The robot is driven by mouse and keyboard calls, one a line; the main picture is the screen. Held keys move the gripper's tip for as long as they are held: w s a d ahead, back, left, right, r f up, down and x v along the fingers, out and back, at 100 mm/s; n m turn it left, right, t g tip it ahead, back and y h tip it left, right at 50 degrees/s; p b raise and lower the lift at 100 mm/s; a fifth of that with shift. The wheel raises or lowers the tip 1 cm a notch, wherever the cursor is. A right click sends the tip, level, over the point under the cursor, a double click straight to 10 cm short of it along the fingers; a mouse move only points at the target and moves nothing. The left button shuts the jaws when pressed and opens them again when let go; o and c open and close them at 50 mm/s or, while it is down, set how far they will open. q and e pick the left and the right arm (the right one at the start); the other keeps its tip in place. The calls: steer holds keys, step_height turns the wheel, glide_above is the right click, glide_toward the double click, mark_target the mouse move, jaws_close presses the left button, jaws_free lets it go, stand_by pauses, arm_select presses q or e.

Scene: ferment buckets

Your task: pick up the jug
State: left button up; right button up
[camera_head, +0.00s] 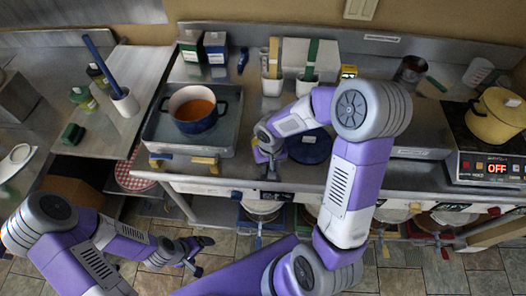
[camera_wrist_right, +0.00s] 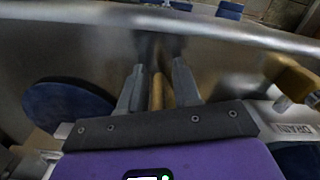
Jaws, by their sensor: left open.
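Two jug-like vessels stand at the back right of the counter in the head view: a dark grey metal one (camera_head: 411,70) and a pale clear one (camera_head: 477,73). I cannot tell which is the jug. My right gripper (camera_head: 270,170) is over the front part of the counter, well left of and nearer than both. In the right wrist view its fingers (camera_wrist_right: 157,80) are apart, with a thin tan piece between them and gaps at its sides. My left gripper (camera_head: 193,262) is open and empty, low over the tiled floor at the left.
A dark blue round lid (camera_head: 309,146) lies beside my right gripper. A yellow pot (camera_head: 495,115) stands on a burner reading OFF at right. Buckets stand below the counter. My right arm crosses its middle.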

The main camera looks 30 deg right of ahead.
jaws_close()
